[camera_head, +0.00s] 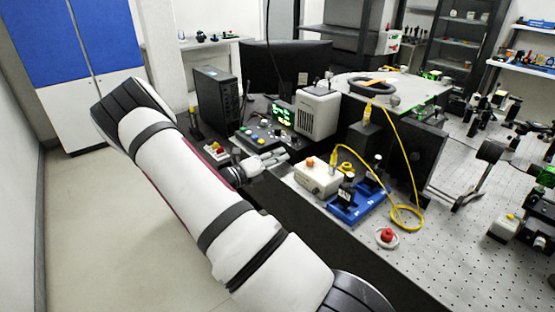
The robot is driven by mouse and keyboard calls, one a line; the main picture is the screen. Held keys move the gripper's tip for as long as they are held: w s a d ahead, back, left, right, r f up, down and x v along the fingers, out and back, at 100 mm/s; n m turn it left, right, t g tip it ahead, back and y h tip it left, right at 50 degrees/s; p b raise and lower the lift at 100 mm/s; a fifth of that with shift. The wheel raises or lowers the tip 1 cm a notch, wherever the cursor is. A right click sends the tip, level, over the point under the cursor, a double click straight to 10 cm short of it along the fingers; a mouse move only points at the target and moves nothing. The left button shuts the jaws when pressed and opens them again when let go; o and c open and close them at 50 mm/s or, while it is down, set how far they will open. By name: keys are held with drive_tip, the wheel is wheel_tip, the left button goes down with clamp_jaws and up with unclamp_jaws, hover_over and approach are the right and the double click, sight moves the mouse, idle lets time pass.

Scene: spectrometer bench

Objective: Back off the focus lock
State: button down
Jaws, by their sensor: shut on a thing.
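My gripper (279,159) is at the dark bench's front edge, left of a cream box (319,180) with an orange knob (310,162) on top. It points right, and its fingers are shut on a small part that they mostly hide. I cannot make out that part's shape or confirm from this view that it is the focus lock. My arm crosses the foreground and hides some of the bench front.
A blue tray (344,212) with black parts and a looping yellow cable (405,160) lie right of the cream box. A red button (387,236) stands nearer. Behind my gripper are a button panel (261,138), a green display (283,117) and a pale cased unit (318,112).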

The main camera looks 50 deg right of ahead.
drive_tip(key=n, duration=0.5)
drive_tip(key=shift+n, duration=0.3)
drive_tip(key=n, duration=0.5)
drive_tip(key=shift+b, duration=0.4)
drive_tip(key=shift+n, duration=0.4)
drive_tip(key=shift+w, duration=0.1)
drive_tip(key=c, duration=1.6)
unclamp_jaws()
drive_tip(key=shift+m, duration=0.3)
